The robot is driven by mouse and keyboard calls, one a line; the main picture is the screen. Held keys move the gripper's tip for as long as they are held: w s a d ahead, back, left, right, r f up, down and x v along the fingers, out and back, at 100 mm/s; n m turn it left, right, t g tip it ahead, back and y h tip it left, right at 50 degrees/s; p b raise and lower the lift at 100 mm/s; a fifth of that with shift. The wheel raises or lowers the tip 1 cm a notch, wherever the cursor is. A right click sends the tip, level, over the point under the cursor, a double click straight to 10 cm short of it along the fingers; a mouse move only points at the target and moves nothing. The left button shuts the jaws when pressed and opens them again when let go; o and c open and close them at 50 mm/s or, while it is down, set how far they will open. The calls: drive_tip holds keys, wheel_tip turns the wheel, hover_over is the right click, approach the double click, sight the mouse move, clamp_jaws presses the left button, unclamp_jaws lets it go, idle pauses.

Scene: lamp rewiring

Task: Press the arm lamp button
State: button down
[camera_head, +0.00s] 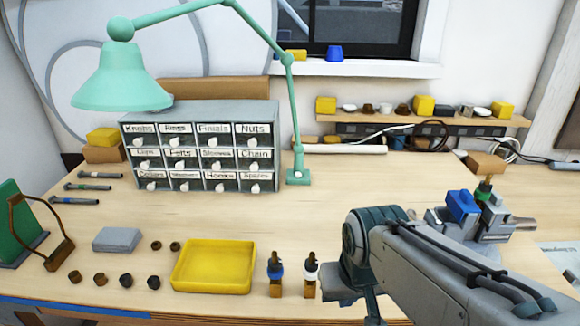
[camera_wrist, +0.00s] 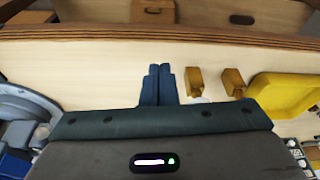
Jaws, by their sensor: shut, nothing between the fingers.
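The mint-green arm lamp (camera_head: 120,80) stands at the back of the bench in the head view. Its shade hangs over the left end of the drawer cabinet, and its jointed arm comes down to a small base (camera_head: 298,177) right of the cabinet. A small light detail shows on the base; I cannot clearly tell if it is the button. My gripper (camera_wrist: 158,72) is shut and empty in the wrist view, pointing down over the bench near its front edge. It is well in front of the lamp base, to its right, and apart from it.
The labelled drawer cabinet (camera_head: 200,150) stands beside the lamp base. A clamp with a blue block (camera_head: 462,204) is at right. The bench between bottles and lamp base is clear.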

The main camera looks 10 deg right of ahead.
drive_tip(key=w+r, duration=0.5)
drive_tip(key=w, duration=0.3)
drive_tip(key=w+a+r+p, duration=0.1)
drive_tip(key=w+r, duration=0.5)
drive_tip(key=w, duration=0.3)
drive_tip(key=w+r+t, duration=0.1)
drive_tip(key=w+r, duration=0.4)
drive_tip(key=w, duration=0.4)
drive_tip(key=shift+a+r+p, duration=0.3)
drive_tip(key=shift+p, duration=0.05)
